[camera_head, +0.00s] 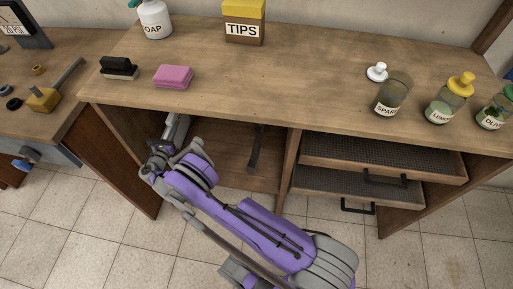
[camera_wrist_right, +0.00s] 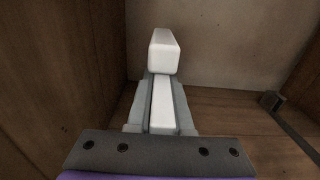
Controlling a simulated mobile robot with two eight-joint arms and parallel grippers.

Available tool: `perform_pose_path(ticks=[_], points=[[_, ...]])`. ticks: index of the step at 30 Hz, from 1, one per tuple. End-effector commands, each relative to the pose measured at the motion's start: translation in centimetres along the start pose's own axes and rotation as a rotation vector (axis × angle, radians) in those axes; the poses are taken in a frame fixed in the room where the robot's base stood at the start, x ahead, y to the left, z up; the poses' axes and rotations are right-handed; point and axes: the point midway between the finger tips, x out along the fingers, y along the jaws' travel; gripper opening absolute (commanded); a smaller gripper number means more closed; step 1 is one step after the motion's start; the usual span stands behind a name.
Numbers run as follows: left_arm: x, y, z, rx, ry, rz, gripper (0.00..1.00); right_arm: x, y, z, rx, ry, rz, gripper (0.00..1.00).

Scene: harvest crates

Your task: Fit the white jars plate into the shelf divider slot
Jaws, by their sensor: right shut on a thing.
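My right gripper (camera_head: 178,130) reaches into the open left bay of the wooden counter. In the right wrist view the gripper (camera_wrist_right: 161,105) is shut on the white jars plate (camera_wrist_right: 164,52), seen nearly edge-on between the fingers. The plate's far end sticks out beyond the fingertips toward the bay's back wall. In the head view I cannot make out the plate. A dark rail (camera_head: 257,148), perhaps the divider slot, runs along the bay floor, right of the gripper. It also shows in the wrist view (camera_wrist_right: 290,120), apart from the plate. My left gripper is out of view.
The bay's left side wall (camera_wrist_right: 60,80) stands close to the gripper. Two drawers (camera_head: 375,165) fill the right side. On the counter stand a soap bottle (camera_head: 154,20), a TIPS box (camera_head: 243,25), a pink sponge (camera_head: 173,77), a brush (camera_head: 119,68) and labelled jars (camera_head: 391,95).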

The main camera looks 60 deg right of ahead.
Motion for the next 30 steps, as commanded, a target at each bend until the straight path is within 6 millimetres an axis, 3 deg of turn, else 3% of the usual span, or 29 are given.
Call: perform_pose_path(ticks=[30], points=[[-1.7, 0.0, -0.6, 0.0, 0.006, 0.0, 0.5, 0.0, 0.0, 5.0, 0.0, -0.002, 0.0, 0.0]])
